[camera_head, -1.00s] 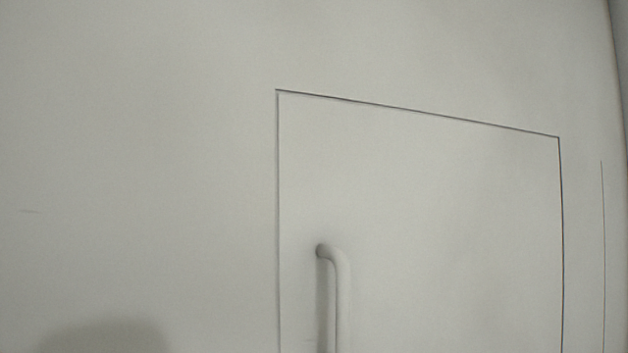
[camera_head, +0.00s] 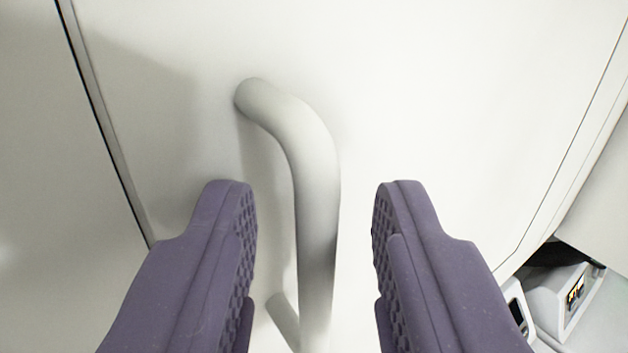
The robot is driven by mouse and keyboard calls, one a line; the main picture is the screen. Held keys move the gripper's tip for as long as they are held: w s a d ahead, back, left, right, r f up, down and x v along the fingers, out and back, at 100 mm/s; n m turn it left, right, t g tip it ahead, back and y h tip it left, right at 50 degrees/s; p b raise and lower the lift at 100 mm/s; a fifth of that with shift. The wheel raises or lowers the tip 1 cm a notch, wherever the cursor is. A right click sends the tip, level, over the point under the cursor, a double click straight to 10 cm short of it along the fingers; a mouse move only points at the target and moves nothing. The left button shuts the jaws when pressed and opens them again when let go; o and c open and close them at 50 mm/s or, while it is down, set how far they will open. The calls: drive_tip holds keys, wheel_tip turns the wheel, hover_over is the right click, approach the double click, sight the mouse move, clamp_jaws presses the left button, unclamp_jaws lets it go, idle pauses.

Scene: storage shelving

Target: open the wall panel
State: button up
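The wall panel (camera_head: 450,100) is a flat white door that fills most of the view. Its left edge shows as a dark seam. A thick, pale tubular handle (camera_head: 316,190) stands out from it, running from an upper mount down to a lower mount near the bottom of the view. My gripper (camera_head: 314,195) is open, with one purple finger on each side of the handle. In the picture, gaps show between the handle and both fingers. The handle's lower end is partly cut off by the frame.
Wall (camera_head: 50,180) lies to the left of the seam. At the lower right, past the panel's right edge, there is a dark opening with a white box-like object (camera_head: 565,300) carrying a small dark, coloured label or display.

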clamp_jaws()
idle(1.4)
